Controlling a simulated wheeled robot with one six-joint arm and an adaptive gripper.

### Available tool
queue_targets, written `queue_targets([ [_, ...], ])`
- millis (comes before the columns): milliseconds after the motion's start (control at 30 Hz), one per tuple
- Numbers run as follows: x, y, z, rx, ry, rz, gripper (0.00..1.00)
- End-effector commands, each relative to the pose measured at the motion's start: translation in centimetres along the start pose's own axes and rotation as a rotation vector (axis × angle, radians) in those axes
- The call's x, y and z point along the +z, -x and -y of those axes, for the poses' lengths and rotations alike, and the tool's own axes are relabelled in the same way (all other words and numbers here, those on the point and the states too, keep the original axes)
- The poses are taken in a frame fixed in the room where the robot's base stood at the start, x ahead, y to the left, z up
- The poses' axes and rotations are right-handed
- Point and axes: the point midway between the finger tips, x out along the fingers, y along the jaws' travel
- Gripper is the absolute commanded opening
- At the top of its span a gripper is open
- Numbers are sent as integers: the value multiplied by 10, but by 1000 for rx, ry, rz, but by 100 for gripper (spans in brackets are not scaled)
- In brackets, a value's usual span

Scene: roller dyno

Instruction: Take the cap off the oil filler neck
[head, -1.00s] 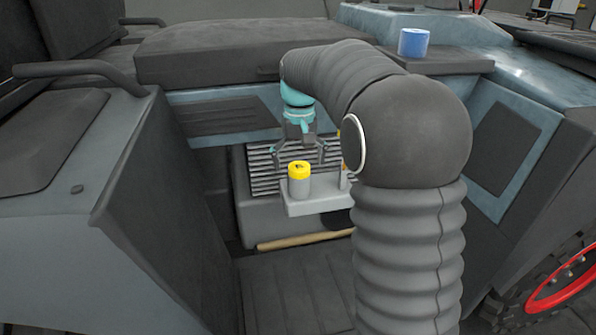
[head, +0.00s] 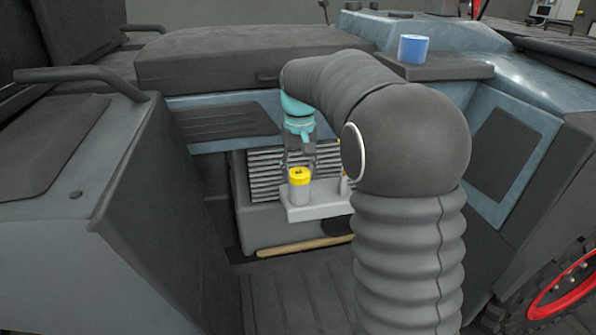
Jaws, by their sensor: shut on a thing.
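The yellow cap (head: 299,176) with a dark mark sits on top of the light grey filler neck (head: 300,195). The neck stands upright on a grey ledge (head: 325,208) in the engine bay. My gripper (head: 299,170) points down at the cap, its teal wrist above. Its thin dark fingers are closed in on either side of the cap, and it is shut on the cap. The fingertips are small and hard to make out against the fins behind. The cap still appears seated on the neck.
A finned grey block (head: 265,180) lies behind the neck. A small orange-tipped part (head: 344,176) stands to its right, partly hidden by my arm. A wooden handle (head: 300,246) lies below. A blue cup (head: 413,48) stands on the ledge at upper right. Dark side panels flank the bay.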

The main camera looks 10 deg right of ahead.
Motion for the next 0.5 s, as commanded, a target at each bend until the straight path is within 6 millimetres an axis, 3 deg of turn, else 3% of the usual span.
queue_targets([
  [500,1,0,0,-1,472,4,20],
])
